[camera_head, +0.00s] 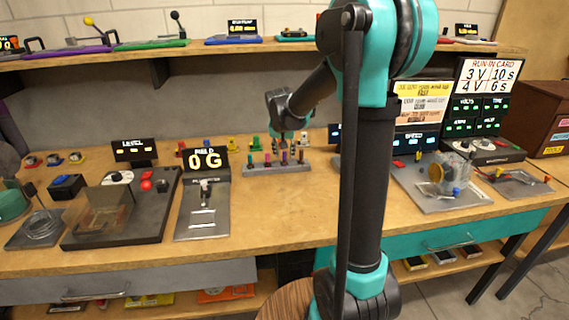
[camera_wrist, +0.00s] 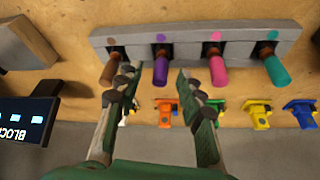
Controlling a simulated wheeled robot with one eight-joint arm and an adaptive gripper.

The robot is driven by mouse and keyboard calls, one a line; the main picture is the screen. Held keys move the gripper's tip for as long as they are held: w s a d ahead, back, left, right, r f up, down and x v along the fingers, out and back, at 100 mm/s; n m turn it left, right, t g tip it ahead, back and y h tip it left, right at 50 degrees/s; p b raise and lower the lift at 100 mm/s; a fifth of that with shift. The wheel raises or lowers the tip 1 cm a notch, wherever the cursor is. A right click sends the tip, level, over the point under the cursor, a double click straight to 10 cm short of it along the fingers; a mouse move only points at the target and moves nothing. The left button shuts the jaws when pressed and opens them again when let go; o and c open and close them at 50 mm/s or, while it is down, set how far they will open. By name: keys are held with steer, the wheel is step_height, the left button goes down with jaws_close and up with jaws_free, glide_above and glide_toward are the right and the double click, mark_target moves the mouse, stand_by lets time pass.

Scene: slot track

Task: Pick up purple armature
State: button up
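The purple armature (camera_wrist: 161,66) stands in a grey rack (camera_wrist: 240,51), in front of a purple dot, between a brown armature (camera_wrist: 108,72) and a pink one (camera_wrist: 218,72). My gripper (camera_wrist: 160,76) is open and empty. Its fingertips lie on either side of the purple armature in the wrist view, with a gap on both sides. The left finger is near the brown armature and the right finger near the pink one. In the head view the purple armature (camera_head: 284,157) shows small in the rack, below my wrist. My fingers there are hard to make out.
A teal armature (camera_wrist: 274,66) stands at the rack's right end in the wrist view. Several coloured pieces, such as a yellow one (camera_wrist: 258,116), line up beside the rack. A display box (camera_wrist: 27,115) is at the left. The bench (camera_head: 290,205) in front of the rack is clear.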

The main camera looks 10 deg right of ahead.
steer(key=shift+w+f, duration=0.2)
steer(key=shift+f, duration=0.4)
steer(key=shift+c, duration=0.5)
jaws_close()
steer(key=shift+r, duration=0.1)
